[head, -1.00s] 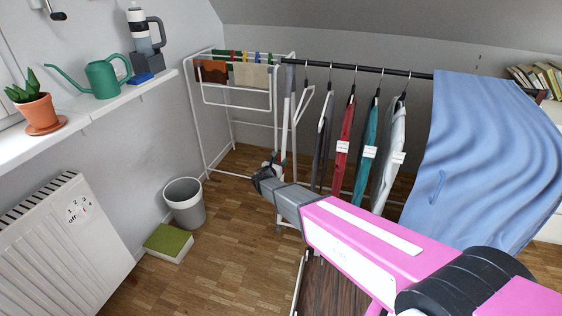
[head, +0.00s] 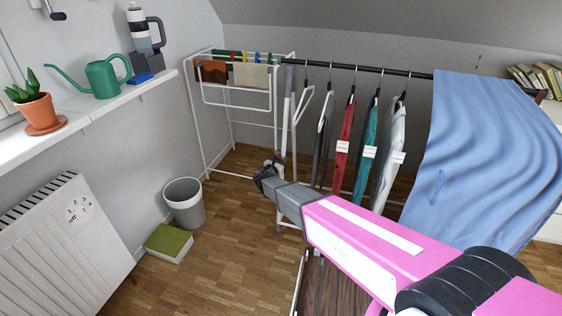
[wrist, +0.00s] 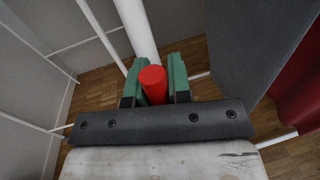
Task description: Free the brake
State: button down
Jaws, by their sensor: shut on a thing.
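A red cylinder (wrist: 153,84), apparently the brake's handle or knob, sits between the green finger pads of my gripper (wrist: 155,80) in the wrist view. My gripper is shut on it. A white post (wrist: 137,30) of the garment rack rises just behind the red cylinder; I cannot tell how the two join. In the head view my gripper (head: 268,172) is low at the left end of the garment rack (head: 360,68), beside its upright. The red part is mostly hidden there by the gripper.
Several garments hang from the rack, including a red one (head: 345,140), close right of my gripper. A blue cloth (head: 490,150) covers the rack's right side. A white drying rack (head: 203,130) stands behind. A grey bin (head: 184,203) and green-topped box (head: 168,242) stand left on open floor.

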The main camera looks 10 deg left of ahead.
jog(key=d+f+m+g+y, duration=0.1)
jog(key=d+m, duration=0.4)
jog(key=m, duration=0.5)
jog(key=shift+s+d+f+g+y, duration=0.3)
jog(key=shift+f+y, duration=0.3)
jog(key=shift+f, duration=0.8)
jog(key=shift+w+m, duration=0.1)
jog(key=shift+m, duration=0.2)
jog(key=c, duration=1.1)
grip_release()
jog(key=shift+o, duration=0.2)
jog(key=v, duration=1)
jog(key=shift+s, duration=0.4)
